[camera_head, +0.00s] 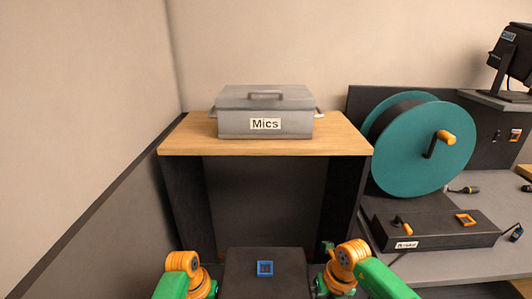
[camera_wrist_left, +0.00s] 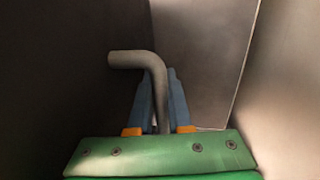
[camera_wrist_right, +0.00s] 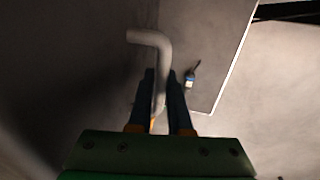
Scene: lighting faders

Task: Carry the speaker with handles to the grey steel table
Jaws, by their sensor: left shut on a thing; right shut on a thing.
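The speaker appears to be the dark box (camera_head: 262,285) at the bottom middle of the head view, with a blue square on it. It is between my two arms; its lower part is cut off. My left gripper (camera_wrist_left: 158,88) is shut on a grey bent handle (camera_wrist_left: 130,58) at the dark box's side. My right gripper (camera_wrist_right: 161,88) is shut on a similar grey handle (camera_wrist_right: 150,38) at the other side. In the head view both gripper tips are hidden or cut off. A grey-topped surface (camera_head: 470,262) at the right may be the grey steel table.
A wooden-topped table (camera_head: 190,140) stands straight ahead, bearing a grey lidded "Mics" box (camera_head: 235,125). A teal cable reel (camera_head: 410,170) and a black box with orange fittings (camera_head: 440,231) are on the right. A wall (camera_head: 85,120) runs close along the left.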

